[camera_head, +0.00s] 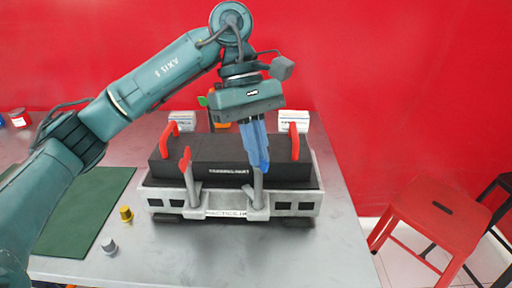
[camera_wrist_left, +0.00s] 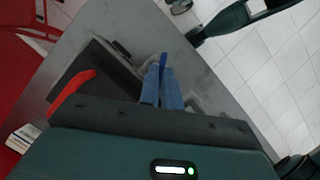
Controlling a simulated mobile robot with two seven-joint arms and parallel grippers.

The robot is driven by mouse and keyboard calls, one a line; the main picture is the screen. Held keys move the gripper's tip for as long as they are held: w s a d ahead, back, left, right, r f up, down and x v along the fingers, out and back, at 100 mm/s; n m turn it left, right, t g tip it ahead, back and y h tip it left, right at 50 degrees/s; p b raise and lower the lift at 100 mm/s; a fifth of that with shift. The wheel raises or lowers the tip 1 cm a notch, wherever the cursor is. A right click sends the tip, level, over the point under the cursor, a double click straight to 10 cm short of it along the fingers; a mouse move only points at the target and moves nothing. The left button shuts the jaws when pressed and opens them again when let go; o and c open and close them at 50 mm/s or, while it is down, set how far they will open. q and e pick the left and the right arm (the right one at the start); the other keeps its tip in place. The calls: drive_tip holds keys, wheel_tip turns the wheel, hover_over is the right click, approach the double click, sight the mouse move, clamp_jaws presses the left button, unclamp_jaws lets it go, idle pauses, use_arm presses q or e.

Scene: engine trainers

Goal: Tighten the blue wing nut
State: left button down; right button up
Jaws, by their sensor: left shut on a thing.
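The blue wing nut (camera_head: 265,165) is a long blue piece at the front right of a black box-shaped unit (camera_head: 215,155), just above a grey post (camera_head: 258,187) of the tray. My left gripper (camera_head: 257,164) points down at it with its blue-grey fingers shut on it. The fingers cover much of the nut. In the left wrist view the nut (camera_wrist_left: 163,60) shows as a brighter blue strip between the fingertips (camera_wrist_left: 161,72). How tightly it sits cannot be seen. My right gripper is not in view.
The unit sits in a light grey tray (camera_head: 167,203). Red wing pieces stand at its front left (camera_head: 185,160), back left (camera_head: 172,132) and back right (camera_head: 294,142). A green mat (camera_head: 85,210), a yellow knob (camera_head: 126,214) and a grey knob (camera_head: 109,245) lie left. A red stool (camera_head: 440,215) stands right.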

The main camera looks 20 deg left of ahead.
use_arm(q)
drive_tip(key=shift+r+m+g+y, duration=0.15)
drive_tip(key=shift+m+g+y, duration=0.15)
drive_tip(key=shift+m, duration=0.6)
drive_tip(key=shift+w+m+y+p, duration=0.1)
drive_tip(key=shift+m+y+p, duration=0.2)
drive_tip(key=shift+m+p, duration=0.55)
drive_tip(key=shift+d+m+y+p, duration=0.1)
drive_tip(key=shift+m+y+p, duration=0.3)
drive_tip(key=shift+m, duration=0.55)
drive_tip(key=shift+m+g+p, duration=0.3)
drive_tip(key=shift+m+p, duration=0.1)
drive_tip(key=shift+m, duration=0.1)
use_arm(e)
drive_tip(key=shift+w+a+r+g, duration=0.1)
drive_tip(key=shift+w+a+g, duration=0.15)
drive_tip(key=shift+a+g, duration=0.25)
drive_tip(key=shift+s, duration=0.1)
use_arm(q)
drive_tip(key=c, duration=1.6)
unclamp_jaws()
